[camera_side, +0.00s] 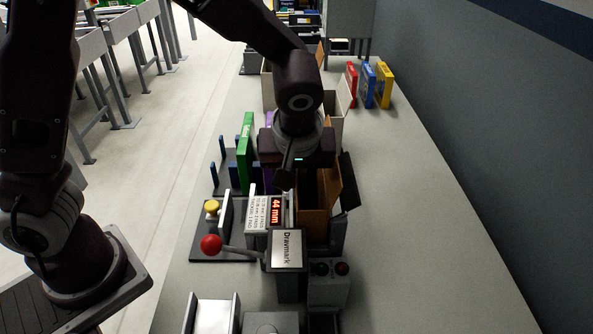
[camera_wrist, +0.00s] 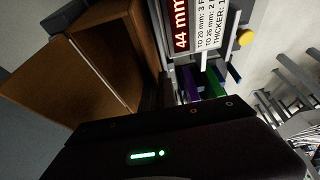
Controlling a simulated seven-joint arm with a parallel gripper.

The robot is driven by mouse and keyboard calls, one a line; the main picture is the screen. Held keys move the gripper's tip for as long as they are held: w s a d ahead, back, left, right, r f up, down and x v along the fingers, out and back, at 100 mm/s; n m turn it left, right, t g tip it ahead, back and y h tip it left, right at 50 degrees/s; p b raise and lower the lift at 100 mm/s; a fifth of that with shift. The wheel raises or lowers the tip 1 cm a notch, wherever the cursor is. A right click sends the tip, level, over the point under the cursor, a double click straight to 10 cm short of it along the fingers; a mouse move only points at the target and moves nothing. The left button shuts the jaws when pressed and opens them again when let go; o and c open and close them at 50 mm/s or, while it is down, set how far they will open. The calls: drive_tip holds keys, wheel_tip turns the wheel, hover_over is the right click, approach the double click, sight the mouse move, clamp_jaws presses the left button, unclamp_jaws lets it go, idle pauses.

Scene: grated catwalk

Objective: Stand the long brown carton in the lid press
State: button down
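The brown carton (camera_side: 313,222) has its top open and a flap raised on its right side. It appears to be in the bay of the dark grey lid press, behind the panel marked Draymark (camera_side: 287,250); its bottom is hidden, so I cannot tell how it is seated. My gripper (camera_side: 297,165) is just behind and above the carton, and its fingers are hidden behind other parts. In the wrist view the carton (camera_wrist: 128,45) fills the upper left, beside the dark gripper body; no fingertips show there. I cannot see whether the gripper touches it.
A red-knobbed lever (camera_side: 211,244) sticks out left of the press. A display (camera_side: 275,211) reads 44 mm. A green box (camera_side: 245,152) stands in a rack with blue posts. Red, blue and yellow boxes (camera_side: 368,85) stand at back right. The right side of the bench (camera_side: 420,230) is clear.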

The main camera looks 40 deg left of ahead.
drive_tip(key=shift+f, duration=1.45)
drive_tip(key=c, duration=1.2)
unclamp_jaws()
drive_tip(key=shift+r, duration=4)
